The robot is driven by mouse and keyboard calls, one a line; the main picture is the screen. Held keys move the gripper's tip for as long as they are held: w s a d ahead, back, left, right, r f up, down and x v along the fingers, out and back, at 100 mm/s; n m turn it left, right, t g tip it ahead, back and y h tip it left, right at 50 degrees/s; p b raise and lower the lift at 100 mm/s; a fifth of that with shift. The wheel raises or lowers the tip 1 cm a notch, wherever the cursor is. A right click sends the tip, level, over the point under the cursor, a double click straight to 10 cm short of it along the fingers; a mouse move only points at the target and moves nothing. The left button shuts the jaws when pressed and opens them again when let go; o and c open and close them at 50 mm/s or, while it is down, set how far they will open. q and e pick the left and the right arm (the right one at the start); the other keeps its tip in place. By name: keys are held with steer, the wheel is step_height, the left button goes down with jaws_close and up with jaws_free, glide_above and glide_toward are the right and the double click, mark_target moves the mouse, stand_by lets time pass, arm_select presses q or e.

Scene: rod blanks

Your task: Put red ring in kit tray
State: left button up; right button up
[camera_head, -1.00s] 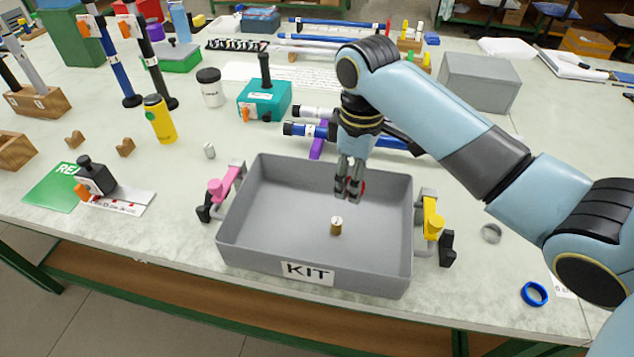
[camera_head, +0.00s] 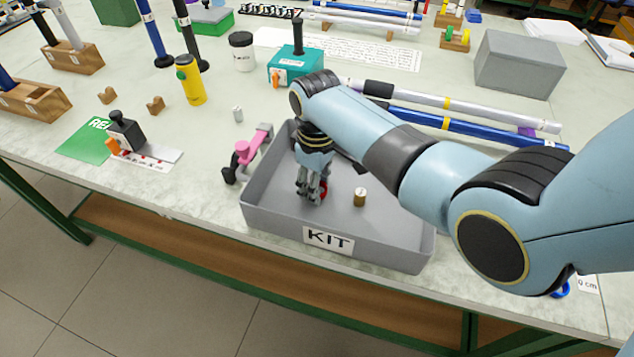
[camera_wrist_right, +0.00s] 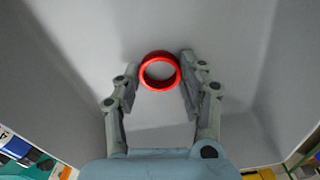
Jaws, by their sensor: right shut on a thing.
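The grey kit tray (camera_head: 388,257) with a KIT label stands at the table's front edge. My right gripper (camera_head: 313,199) points down inside the tray's left part, low over its floor. It is shut on the red ring (camera_head: 323,189), which shows as a small red patch at the fingers. In the right wrist view the red ring (camera_wrist_right: 160,87) sits between the two fingertips, its round opening facing the camera, with the grey tray interior behind it. Whether the ring touches the floor I cannot tell. My left gripper is out of view.
A small brass cylinder (camera_head: 360,198) stands in the tray, right of my gripper. A pink clamp (camera_head: 250,147) is at the tray's left wall. My right arm hides the tray's back right. A teal block (camera_head: 292,67) and long rods (camera_head: 450,128) lie behind.

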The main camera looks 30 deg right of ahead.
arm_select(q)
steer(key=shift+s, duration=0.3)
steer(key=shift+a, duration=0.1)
arm_select(e)
steer(key=o, duration=0.9)
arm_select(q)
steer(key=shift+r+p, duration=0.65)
arm_select(e)
step_height(320, 180, up, 12)
steer(key=shift+s, duration=0.1)
